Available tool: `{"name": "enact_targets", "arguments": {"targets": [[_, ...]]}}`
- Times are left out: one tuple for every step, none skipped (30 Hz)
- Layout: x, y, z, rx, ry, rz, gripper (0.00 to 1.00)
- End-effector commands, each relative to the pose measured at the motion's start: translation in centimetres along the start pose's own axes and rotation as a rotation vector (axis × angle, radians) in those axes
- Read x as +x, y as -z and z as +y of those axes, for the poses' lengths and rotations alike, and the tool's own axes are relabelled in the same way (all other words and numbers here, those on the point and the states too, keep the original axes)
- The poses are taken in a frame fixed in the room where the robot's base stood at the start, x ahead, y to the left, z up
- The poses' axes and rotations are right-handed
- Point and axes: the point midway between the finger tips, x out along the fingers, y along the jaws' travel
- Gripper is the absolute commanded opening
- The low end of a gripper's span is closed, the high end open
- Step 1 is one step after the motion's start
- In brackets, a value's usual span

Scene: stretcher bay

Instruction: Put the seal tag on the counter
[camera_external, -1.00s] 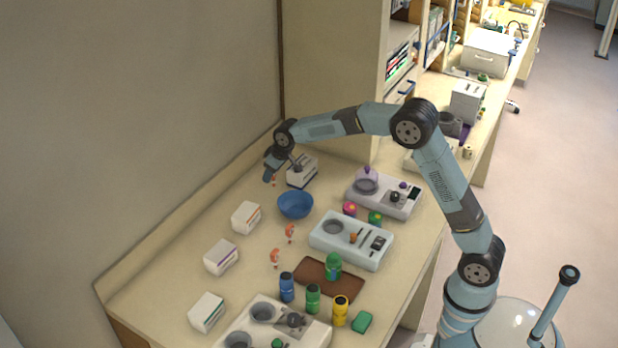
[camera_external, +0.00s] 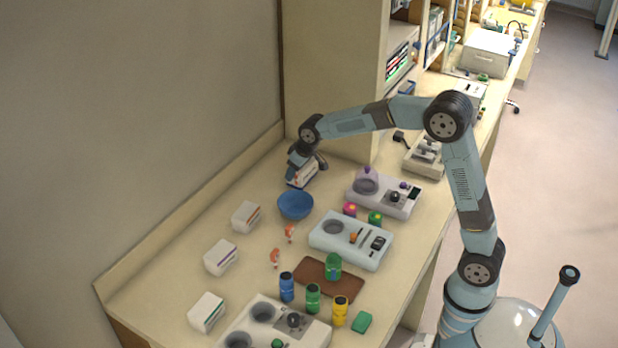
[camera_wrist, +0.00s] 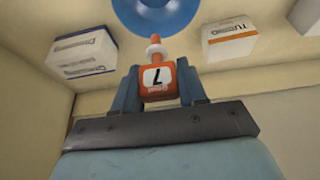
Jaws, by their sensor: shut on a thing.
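My gripper (camera_external: 298,172) is low at the far end of the counter (camera_external: 172,278), right by a white box (camera_external: 307,178) that it partly covers. The wrist view shows my gripper (camera_wrist: 157,88) shut on an orange seal tag (camera_wrist: 155,80) with a white numbered label and a narrow neck. The held tag is hidden in the external view, and I cannot tell how far above the counter it is. Two similar orange-and-white tags, one (camera_external: 290,233) and another (camera_external: 275,258), stand on the counter nearer the front.
A blue bowl (camera_external: 295,205) is just in front of my gripper. Several white boxes (camera_external: 246,217) line the wall side. Pale trays (camera_external: 350,240), a brown mat (camera_external: 312,280) and coloured bottles (camera_external: 313,298) crowd the right and front. Bare counter lies at the left front.

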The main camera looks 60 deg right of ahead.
Motion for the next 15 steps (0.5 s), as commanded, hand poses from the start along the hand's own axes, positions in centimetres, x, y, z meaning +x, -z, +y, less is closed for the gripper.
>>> {"name": "enact_targets", "arguments": {"targets": [[0.0, -0.1, 0.7, 0.016, -0.007, -0.001, 0.13], [0.0, -0.2, 1.3, 0.029, -0.013, -0.003, 0.13], [0.0, -0.3, 2.2, 0.05, -0.023, -0.005, 0.13], [-0.1, -0.5, 3.1, 0.07, -0.032, -0.007, 0.13], [-0.1, -0.7, 4.1, 0.095, -0.042, -0.009, 0.13], [-0.1, -0.9, 5.5, 0.129, -0.057, -0.012, 0.13], [-0.2, -1.2, 6.8, 0.16, -0.07, -0.015, 0.13], [-0.2, -1.5, 8.0, 0.19, -0.083, -0.017, 0.13], [-0.4, -2.0, 9.7, 0.233, -0.101, -0.02, 0.13], [-0.5, -2.3, 11.0, 0.266, -0.114, -0.022, 0.13], [-0.6, -2.7, 12.3, 0.298, -0.128, -0.024, 0.13], [-0.8, -3.2, 14.0, 0.341, -0.147, -0.026, 0.13], [-1.0, -3.7, 15.2, 0.374, -0.16, -0.027, 0.13], [-1.2, -4.1, 16.4, 0.406, -0.173, -0.029, 0.13], [-1.4, -4.8, 18.1, 0.45, -0.191, -0.031, 0.13]]}}
